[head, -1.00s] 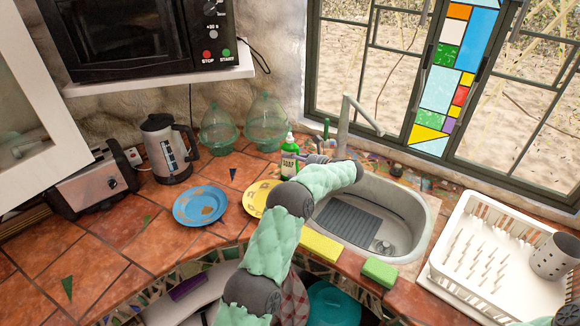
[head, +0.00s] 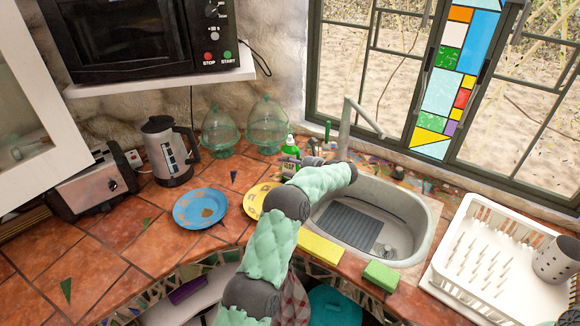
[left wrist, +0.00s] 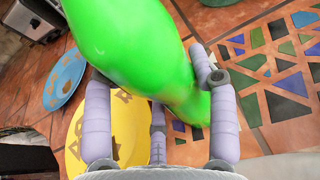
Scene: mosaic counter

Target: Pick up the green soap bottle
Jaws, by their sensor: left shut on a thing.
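The green soap bottle (head: 291,149) stands at the back left of the sink in the head view, its lower part partly hidden by my left gripper (head: 303,165). In the left wrist view, the bright green bottle (left wrist: 135,45) runs slantwise between the grey-lilac fingers of my left gripper (left wrist: 155,85). The fingers are shut on it. I cannot tell whether its base touches the counter. My right gripper is not in view.
A yellow plate (head: 253,198) and a blue plate (head: 200,208) lie left of the sink (head: 425,215). Two glass jars (head: 220,132) stand behind. A faucet (head: 345,130) rises right of the bottle. A white dish rack (head: 440,262) is at the right.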

